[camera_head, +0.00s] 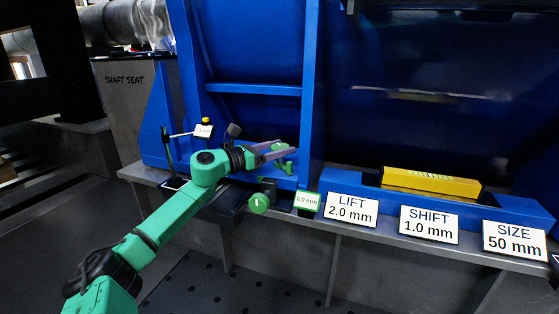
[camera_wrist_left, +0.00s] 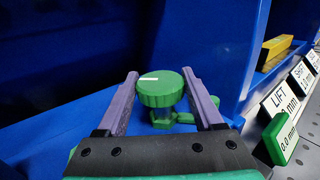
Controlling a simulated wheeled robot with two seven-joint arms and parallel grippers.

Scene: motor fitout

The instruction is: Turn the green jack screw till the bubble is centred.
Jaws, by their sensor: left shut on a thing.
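The green jack screw (camera_wrist_left: 160,90) has a round ribbed head with a white mark on top, and stands on the blue frame in the left wrist view. In the head view the screw (camera_head: 288,167) is partly hidden by my fingers. My left gripper (camera_head: 284,150) has its purple fingers on either side of the head and is shut on it; it also shows in the left wrist view (camera_wrist_left: 160,78). A yellow level (camera_head: 430,182) with tick marks lies on the blue ledge to the right. Its bubble is too small to make out. My right gripper is not in view.
A green round knob (camera_head: 259,203) sits below my left gripper. A small sign (camera_head: 307,201) reads 0.0 mm. Signs for LIFT (camera_head: 351,209), SHIFT (camera_head: 429,224) and SIZE (camera_head: 514,241) line the front ledge. A blue upright (camera_head: 312,95) stands close right of my fingers.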

